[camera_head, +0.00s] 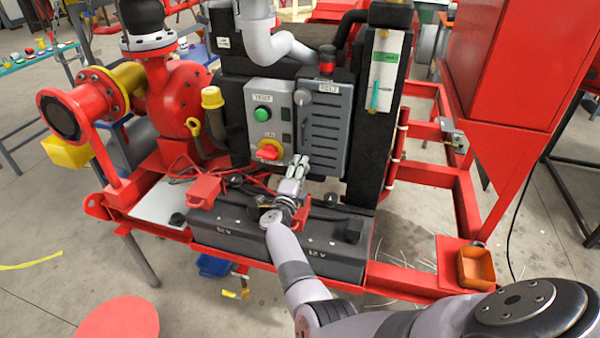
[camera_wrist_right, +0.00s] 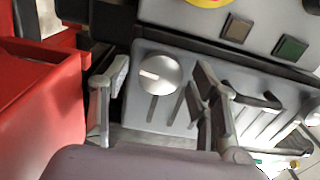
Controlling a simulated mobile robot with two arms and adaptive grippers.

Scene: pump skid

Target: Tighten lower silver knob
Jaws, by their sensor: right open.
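The lower silver knob (camera_wrist_right: 158,76) is round with a white pointer mark, on the grey slotted panel (camera_head: 323,135), and shows in the right wrist view. In the head view my right gripper covers its place at the panel's lower left. My right gripper (camera_head: 299,168) is open in front of the panel. In the right wrist view the fingers of my right gripper (camera_wrist_right: 163,73) stand on either side of the knob, with visible gaps. I cannot tell how far the tips are from the panel. My left gripper is not in view.
An upper silver knob (camera_head: 302,97) sits higher on the panel. A control box (camera_head: 269,112) with a green button and a red-yellow rotary switch (camera_head: 269,151) is just left of my gripper. Black batteries (camera_head: 320,235) and red cables lie below. An orange bin (camera_head: 475,267) is at right.

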